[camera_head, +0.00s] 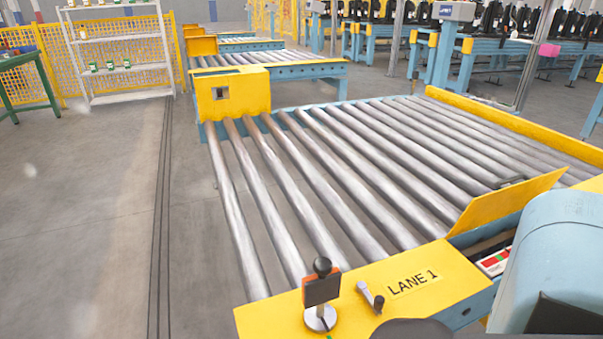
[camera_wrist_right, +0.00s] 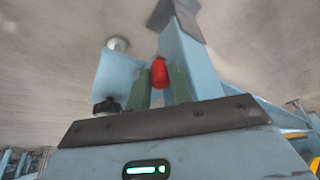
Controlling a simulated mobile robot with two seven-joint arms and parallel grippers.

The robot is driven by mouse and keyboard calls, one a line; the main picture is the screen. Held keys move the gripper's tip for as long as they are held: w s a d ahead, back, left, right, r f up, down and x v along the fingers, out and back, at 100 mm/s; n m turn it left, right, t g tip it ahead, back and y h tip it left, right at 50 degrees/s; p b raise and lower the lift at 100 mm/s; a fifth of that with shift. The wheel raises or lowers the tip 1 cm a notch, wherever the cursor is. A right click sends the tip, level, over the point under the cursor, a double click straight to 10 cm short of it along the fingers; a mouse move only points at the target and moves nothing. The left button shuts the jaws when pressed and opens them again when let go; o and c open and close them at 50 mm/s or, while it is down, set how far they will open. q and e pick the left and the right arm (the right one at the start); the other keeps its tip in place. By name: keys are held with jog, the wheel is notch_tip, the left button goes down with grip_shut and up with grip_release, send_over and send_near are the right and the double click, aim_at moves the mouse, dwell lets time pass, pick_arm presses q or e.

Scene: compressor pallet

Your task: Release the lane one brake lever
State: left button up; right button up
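The lane one panel (camera_head: 440,272) is yellow and lettered LANE 1, at the near end of the roller conveyor in the head view. On it stands an upright lever (camera_head: 322,287) with a black ball knob, an orange-and-black block and a round metal base. A small grey crank-like handle (camera_head: 370,297) sits beside it. I cannot tell which is the brake lever. My right gripper (camera_wrist_right: 159,80) shows two greenish fingers held apart in the right wrist view. A red piece shows between them; contact is unclear. No gripper touches the panel in the head view. My left gripper is not seen.
Bare metal rollers (camera_head: 340,170) extend behind the panel. A raised yellow plate (camera_head: 507,205) stands at their near right corner. My light-blue arm fills the lower right. Open floor (camera_head: 85,230) lies left.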

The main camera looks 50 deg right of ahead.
grip_shut()
